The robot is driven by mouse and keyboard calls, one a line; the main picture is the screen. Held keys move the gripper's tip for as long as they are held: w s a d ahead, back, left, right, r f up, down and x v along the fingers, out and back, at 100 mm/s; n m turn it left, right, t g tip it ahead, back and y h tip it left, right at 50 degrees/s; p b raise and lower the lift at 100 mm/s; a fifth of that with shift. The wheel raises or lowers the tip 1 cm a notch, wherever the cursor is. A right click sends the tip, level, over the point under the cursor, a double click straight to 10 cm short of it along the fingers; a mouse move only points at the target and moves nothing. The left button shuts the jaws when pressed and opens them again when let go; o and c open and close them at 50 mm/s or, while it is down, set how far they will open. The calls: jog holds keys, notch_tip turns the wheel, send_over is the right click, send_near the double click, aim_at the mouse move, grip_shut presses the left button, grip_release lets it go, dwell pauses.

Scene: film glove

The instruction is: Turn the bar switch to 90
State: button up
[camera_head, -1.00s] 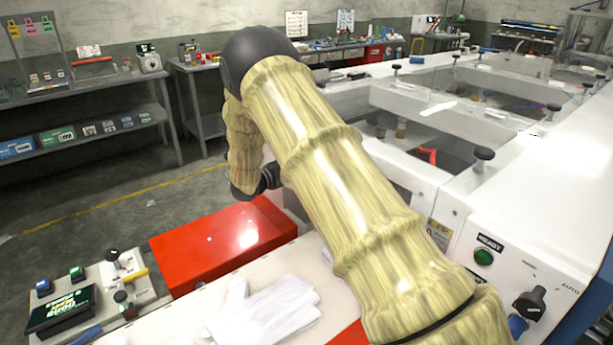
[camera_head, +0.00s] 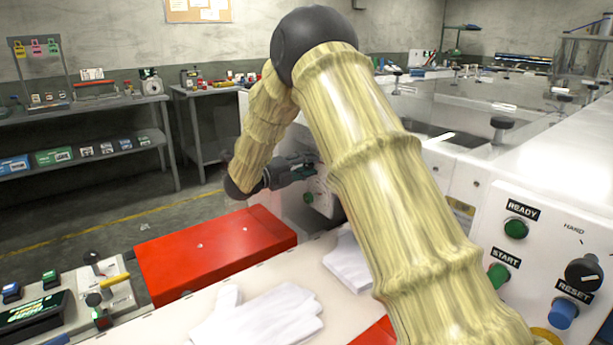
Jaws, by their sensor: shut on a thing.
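My gripper (camera_head: 312,163) is at the far end of my arm, left of the big forearm, against the front of a white machine panel. Its dark fingers are shut on what appears to be the bar switch, which the fingers and my arm almost wholly hide; its angle cannot be read. A green button (camera_head: 308,198) shows on the panel just below the fingers.
A nearer white panel (camera_head: 540,235) at right has green READY and START buttons, a black knob (camera_head: 583,272) and a blue RESET button (camera_head: 563,312). A red box (camera_head: 215,250) and white gloves (camera_head: 262,318) lie below my arm.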

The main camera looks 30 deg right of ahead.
jog(key=shift+f+m+b, duration=0.1)
jog(key=shift+m+b, duration=0.5)
jog(key=shift+b, duration=0.15)
jog(key=o, duration=1)
jog(key=a, duration=0.8)
jog(key=s+a, duration=0.1)
jog(key=a, duration=0.3)
